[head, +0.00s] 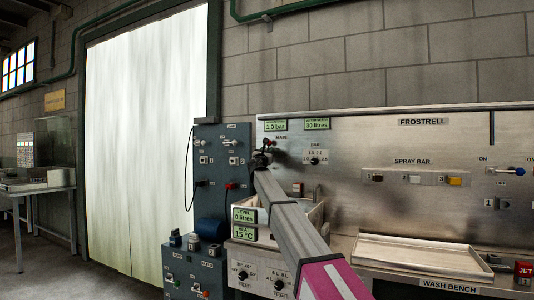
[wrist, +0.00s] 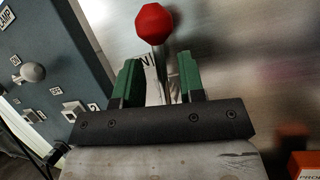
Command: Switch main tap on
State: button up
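The main tap shows in the wrist view as a lever with a red faceted knob (wrist: 154,23) on a thin metal stem. In the head view the small red knob (head: 268,142) is beside a label that seems to read MAIN, on the steel panel. My gripper (wrist: 160,72) has two green fingers standing apart, one on each side of the stem. The stem shows in the gap, nearer the right finger; I cannot tell whether it touches. The knob is beyond the fingertips. In the head view my gripper (head: 262,156) is small and dark at the panel. A label behind the stem is partly hidden.
A blue-grey panel (head: 222,145) with switches stands left of the tap; a round-knobbed lever (wrist: 32,72) on it shows in the wrist view. Pressure and litre displays (head: 276,125) are above. A sink and level displays (head: 244,215) lie below, near my arm.

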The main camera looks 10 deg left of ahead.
jog(key=v, duration=1)
